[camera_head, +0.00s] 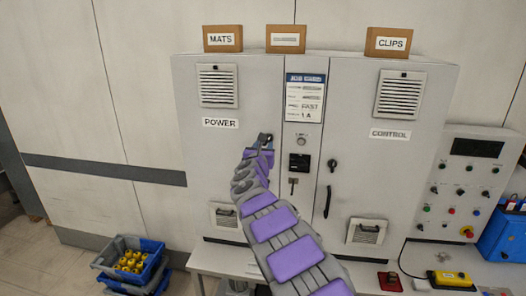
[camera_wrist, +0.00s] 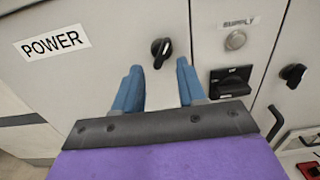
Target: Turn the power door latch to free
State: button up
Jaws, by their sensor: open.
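The power door (camera_head: 202,152) is the left door of a grey cabinet, with a POWER label (camera_wrist: 52,42). Its latch is a black knob (camera_wrist: 161,50) on a round base, turned at a slant in the wrist view. My gripper (camera_wrist: 158,82) is open, with its two blue fingers apart and pointing at the door. The latch shows just beyond the fingertips, between them and a little nearer the left one; I see no contact. In the head view my gripper (camera_head: 264,139) largely covers the latch.
Right of the latch are a round SUPPLY button (camera_wrist: 235,40), a black switch (camera_wrist: 231,80) and the control door's latch (camera_wrist: 292,75). A black handle (camera_head: 327,202) is on the control door. Boxes labelled MATS (camera_head: 222,39) and CLIPS (camera_head: 388,42) stand on the cabinet.

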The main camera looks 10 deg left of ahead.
jog(key=s+b, duration=0.6)
jog(key=s, duration=0.6)
jog(key=shift+b, duration=0.4)
dwell(0.5)
jog(key=shift+r, duration=0.15)
jog(key=shift+s, duration=0.1)
dwell(0.3)
